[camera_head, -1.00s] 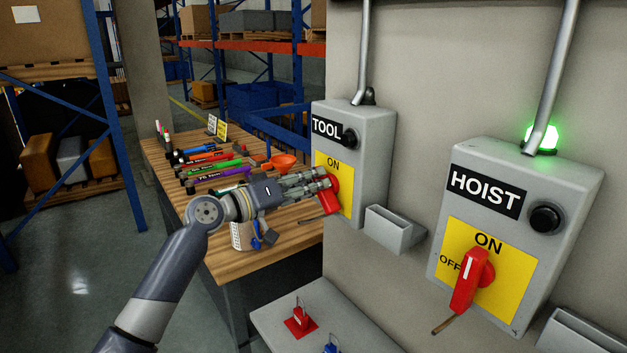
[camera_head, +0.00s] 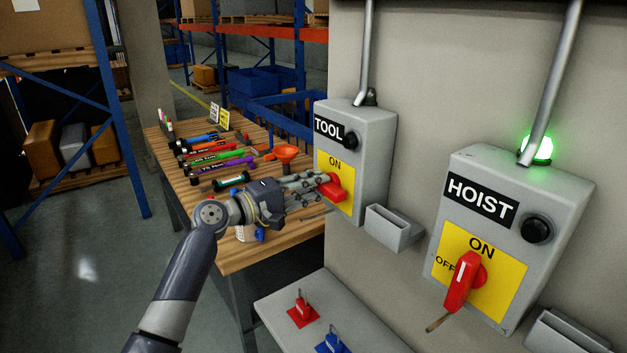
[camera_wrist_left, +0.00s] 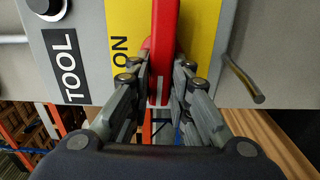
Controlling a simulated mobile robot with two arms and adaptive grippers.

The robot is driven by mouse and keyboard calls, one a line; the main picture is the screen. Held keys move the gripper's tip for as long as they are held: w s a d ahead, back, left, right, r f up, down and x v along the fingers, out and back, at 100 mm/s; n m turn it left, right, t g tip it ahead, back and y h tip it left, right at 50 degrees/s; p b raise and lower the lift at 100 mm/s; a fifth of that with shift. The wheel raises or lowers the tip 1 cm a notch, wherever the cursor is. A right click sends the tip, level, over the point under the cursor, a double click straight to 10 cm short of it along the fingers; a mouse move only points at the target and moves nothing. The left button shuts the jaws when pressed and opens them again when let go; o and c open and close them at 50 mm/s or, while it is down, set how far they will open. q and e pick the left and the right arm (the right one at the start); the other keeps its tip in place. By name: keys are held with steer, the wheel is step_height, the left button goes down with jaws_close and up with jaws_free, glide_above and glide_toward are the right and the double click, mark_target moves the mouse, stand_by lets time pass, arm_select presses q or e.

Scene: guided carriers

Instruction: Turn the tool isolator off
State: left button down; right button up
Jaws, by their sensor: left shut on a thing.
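The TOOL isolator (camera_head: 375,150) is a grey wall box with a yellow ON plate (camera_head: 335,160) and a red rotary handle (camera_head: 333,190). My left gripper (camera_head: 322,186) is shut on this handle, reaching it from the left. In the left wrist view, the red handle (camera_wrist_left: 163,50) lies between both fingers (camera_wrist_left: 157,85), its white mark near the tip. Any OFF word on this plate is hidden by the handle and fingers. The lamp (camera_head: 371,96) on top looks dark. My right gripper is out of view.
A grey holder (camera_head: 394,230) sticks out below the TOOL box. A wooden bench (camera_head: 240,258) with tools is behind my arm. Red (camera_head: 302,314) and blue (camera_head: 331,343) padlock-like items are on a shelf below.

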arm_select(q)
steer(key=shift+f+n, duration=0.1)
steer(key=shift+n, duration=0.2)
steer(key=c, duration=1.5)
jaws_free()
steer(key=v, duration=1.2)
steer(key=shift+w+f, duration=0.1)
